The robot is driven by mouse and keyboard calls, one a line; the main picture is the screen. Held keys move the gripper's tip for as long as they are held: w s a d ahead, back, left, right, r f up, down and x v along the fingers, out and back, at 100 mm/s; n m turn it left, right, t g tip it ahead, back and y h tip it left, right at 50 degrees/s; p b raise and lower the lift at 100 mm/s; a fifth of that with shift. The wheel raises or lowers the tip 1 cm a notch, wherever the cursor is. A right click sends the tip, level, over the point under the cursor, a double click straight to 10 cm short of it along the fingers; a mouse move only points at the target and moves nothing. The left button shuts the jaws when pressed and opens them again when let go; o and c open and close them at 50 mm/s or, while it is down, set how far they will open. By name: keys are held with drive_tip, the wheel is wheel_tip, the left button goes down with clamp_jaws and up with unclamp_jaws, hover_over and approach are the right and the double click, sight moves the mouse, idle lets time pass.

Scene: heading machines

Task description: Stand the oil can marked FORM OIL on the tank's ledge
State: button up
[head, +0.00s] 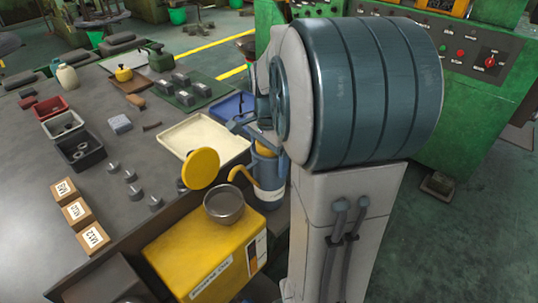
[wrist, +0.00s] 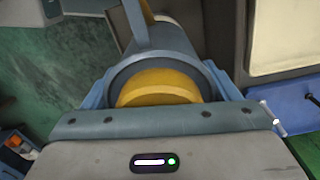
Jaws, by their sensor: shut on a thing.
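My gripper (head: 256,126) is shut on a blue-grey oil can (head: 270,172) with a yellow curved spout and a pale label. The label's words are not readable, and my arm hides part of the can. In the wrist view the can (wrist: 190,42) sits between the blue fingers (wrist: 160,75), its yellow top facing the palm. The can looks upright beside the table's near edge, behind the yellow tank (head: 205,255). A round yellow lid (head: 201,168) stands raised by the tank, and a grey metal bowl (head: 224,203) sits on its top. I cannot make out the ledge clearly.
A green machine (head: 480,110) stands at right. Open floor lies at lower right.

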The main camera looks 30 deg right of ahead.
drive_tip(key=shift+f+b, duration=0.45)
drive_tip(key=shift+f, duration=0.1)
drive_tip(key=o, duration=1.7)
wheel_tip(320, 180, up, 14)
drive_tip(key=shift+f, duration=0.1)
